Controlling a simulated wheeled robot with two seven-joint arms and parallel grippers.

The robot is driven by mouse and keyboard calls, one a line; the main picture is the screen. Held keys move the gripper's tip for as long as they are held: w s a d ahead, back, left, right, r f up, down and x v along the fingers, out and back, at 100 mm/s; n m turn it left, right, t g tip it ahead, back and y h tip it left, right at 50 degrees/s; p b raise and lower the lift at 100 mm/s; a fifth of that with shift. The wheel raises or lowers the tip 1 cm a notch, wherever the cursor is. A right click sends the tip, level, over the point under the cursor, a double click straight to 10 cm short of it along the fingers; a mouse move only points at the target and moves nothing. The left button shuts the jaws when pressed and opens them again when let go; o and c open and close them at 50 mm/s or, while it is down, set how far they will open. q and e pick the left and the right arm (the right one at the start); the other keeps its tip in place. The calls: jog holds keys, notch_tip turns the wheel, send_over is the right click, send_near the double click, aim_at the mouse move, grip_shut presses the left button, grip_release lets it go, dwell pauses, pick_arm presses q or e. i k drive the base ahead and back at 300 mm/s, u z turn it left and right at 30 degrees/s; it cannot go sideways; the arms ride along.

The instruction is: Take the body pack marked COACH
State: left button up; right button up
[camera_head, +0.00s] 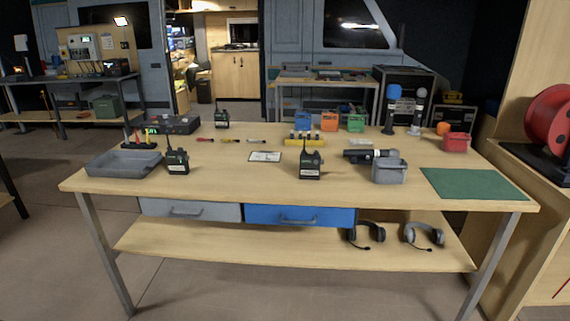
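Three black packs with short antennas stand upright on the wooden table (225,184). One pack (177,161) is at the front left, next to a grey tray. A second pack (310,164) is at the front middle. A third, smaller-looking pack (222,119) is at the back left. Any lettering on them is too small to read, so I cannot tell which is marked COACH. A white card (265,157) with unreadable print lies between the two front packs. Neither of my grippers is in view.
A grey tray (124,164), a grey bin (389,172), a dark handheld device (368,154), a green mat (474,184), a red bin (456,142) and upright microphones (391,108) share the table. Headsets (424,235) lie on the shelf below. The front middle-left is clear.

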aim_at(308, 170)
jog(key=u, duration=0.2)
jog(key=i, duration=0.95)
jog(key=z, duration=0.25)
